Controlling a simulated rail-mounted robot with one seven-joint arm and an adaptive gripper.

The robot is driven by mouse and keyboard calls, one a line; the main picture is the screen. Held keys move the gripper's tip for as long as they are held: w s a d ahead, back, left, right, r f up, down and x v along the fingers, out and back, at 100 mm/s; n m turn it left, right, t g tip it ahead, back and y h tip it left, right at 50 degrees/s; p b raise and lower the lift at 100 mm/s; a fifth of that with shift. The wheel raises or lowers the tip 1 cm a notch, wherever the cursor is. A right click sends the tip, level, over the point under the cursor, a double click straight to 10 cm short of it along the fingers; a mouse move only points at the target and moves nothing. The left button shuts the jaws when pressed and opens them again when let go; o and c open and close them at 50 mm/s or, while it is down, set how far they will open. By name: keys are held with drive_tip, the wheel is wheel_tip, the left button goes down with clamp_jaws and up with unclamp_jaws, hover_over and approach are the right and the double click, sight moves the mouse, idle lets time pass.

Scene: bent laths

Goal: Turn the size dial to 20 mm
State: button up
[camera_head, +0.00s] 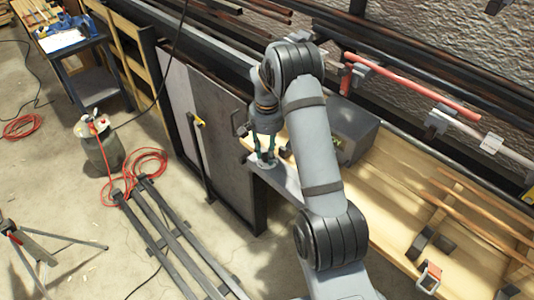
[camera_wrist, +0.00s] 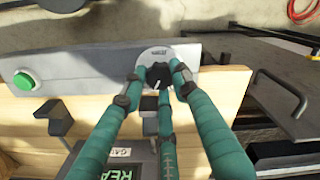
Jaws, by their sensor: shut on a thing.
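The size dial is a round pale plate (camera_wrist: 144,55) with a dark knob (camera_wrist: 155,75) on a grey panel, seen in the wrist view. A white pointer mark shows on the knob; the numbers are too small to read. My gripper (camera_wrist: 157,76) has teal fingers closed around the knob, which partly hide the plate. In the head view my gripper (camera_head: 264,162) points down at the end of the grey panel (camera_head: 282,180), and the dial is small and mostly covered there.
A green button (camera_wrist: 24,81) sits on the same panel, left of the dial. A dark box with a lit display (camera_wrist: 118,170) stands close below. A grey machine housing (camera_head: 350,130) stands beside my arm. Long laths (camera_head: 470,215) lie on the bench at right.

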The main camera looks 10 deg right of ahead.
sight(267, 156)
drive_tip(key=shift+n, duration=0.6)
drive_tip(key=o, duration=1.1)
drive_tip(key=shift+o, duration=0.2)
wheel_tip(267, 156, up, 12)
